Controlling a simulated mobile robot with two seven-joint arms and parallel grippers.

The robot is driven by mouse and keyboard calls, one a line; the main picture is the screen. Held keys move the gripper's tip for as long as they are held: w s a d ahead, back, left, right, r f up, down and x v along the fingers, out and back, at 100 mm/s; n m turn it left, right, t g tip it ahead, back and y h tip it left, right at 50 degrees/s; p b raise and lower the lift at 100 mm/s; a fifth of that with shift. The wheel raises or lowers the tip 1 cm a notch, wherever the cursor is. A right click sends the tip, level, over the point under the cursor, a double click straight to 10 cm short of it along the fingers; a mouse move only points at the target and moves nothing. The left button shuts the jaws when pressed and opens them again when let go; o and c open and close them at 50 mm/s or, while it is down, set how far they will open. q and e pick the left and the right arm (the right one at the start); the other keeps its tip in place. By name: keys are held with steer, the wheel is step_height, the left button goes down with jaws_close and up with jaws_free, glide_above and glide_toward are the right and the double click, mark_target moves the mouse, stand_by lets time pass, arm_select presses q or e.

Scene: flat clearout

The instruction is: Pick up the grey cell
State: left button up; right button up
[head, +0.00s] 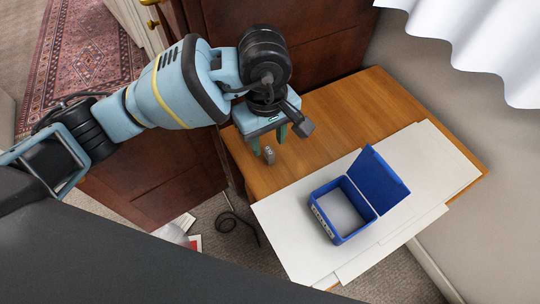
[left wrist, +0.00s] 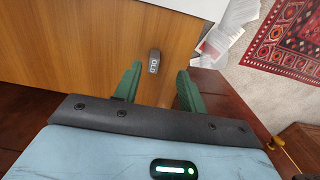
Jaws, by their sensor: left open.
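The grey cell (head: 269,154) is a small dark grey piece with light lettering on the wooden tabletop, near the table's left edge. In the left wrist view the grey cell (left wrist: 154,62) reads "OLD" and lies just beyond the fingertips, between their lines. My left gripper (head: 269,139) is open above the table, its green fingers close to the cell. In the left wrist view the two fingers of my left gripper (left wrist: 158,75) are apart with nothing between them. Whether the fingers touch the cell cannot be told. My right gripper is not in view.
A blue open box (head: 328,226) with its lid raised stands on white sheets (head: 285,226) on the wooden table (head: 345,100). A dark wooden cabinet stands behind. A black cable (head: 238,222) and papers lie on the floor. A white curtain hangs top right.

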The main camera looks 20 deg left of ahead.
mark_target(269, 150)
arm_select(q)
steer(key=shift+w+a+f, duration=0.15)
steer(key=shift+a+f, duration=0.05)
steer(key=shift+f, duration=0.35)
steer(key=shift+w+a+f, duration=0.15)
steer(key=shift+f, duration=0.35)
steer(key=shift+w+d+f+b, duration=0.1)
steer(key=shift+f+b, duration=0.25)
steer(key=shift+f, duration=0.1)
steer(key=f, duration=0.3)
steer(key=f+b, duration=0.1)
steer(key=shift+w+d+f, duration=0.1)
steer(key=shift+w+f, duration=0.2)
jaws_close()
